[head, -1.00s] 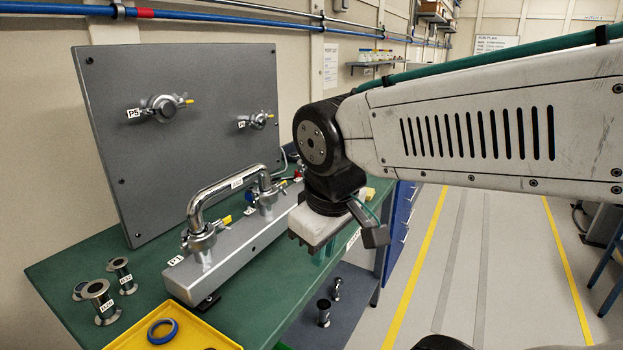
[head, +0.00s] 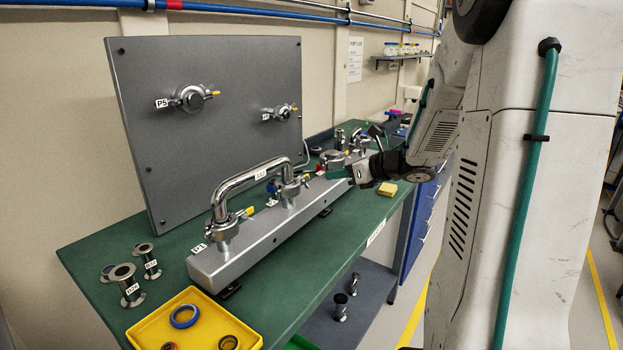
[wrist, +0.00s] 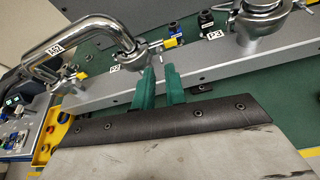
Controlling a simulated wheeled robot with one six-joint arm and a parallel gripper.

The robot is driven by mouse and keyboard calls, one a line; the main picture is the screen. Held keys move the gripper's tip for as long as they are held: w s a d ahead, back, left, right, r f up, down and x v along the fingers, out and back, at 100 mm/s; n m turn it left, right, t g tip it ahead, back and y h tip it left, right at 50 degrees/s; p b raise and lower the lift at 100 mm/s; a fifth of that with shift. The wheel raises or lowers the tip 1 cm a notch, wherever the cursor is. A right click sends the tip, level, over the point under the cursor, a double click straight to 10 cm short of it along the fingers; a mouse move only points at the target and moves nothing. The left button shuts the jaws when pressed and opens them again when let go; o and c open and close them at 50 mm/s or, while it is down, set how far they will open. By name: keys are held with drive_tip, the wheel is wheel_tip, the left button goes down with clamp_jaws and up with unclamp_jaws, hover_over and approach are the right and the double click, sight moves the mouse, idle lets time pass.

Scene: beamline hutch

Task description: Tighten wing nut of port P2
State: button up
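The P2 port, with its metal clamp (head: 290,190), joins the right end of the bent steel pipe (head: 236,187) on the long grey manifold block (head: 262,232). In the wrist view its clamp (wrist: 134,60) stands beside the P2 label (wrist: 114,69), and a yellow-tipped wing nut (wrist: 172,42) sticks out to the right. My gripper (wrist: 159,76) has two green fingers with a gap between them, empty. The fingertips are close to the P2 clamp and short of the wing nut, apparently not touching it. In the head view my gripper (head: 340,174) is right of P2.
The P1 clamp (head: 225,228) is at the block's near end; the P3 clamp (wrist: 262,22) is right of my fingers. A grey panel (head: 215,75) with P5 stands behind. A yellow tray (head: 155,330) and loose flanged fittings (head: 128,284) lie at front left.

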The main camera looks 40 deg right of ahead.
sight(306, 182)
drive_tip(key=x, duration=0.7)
drive_tip(key=shift+w, duration=0.2)
drive_tip(key=shift+a+f, duration=0.1)
clamp_jaws()
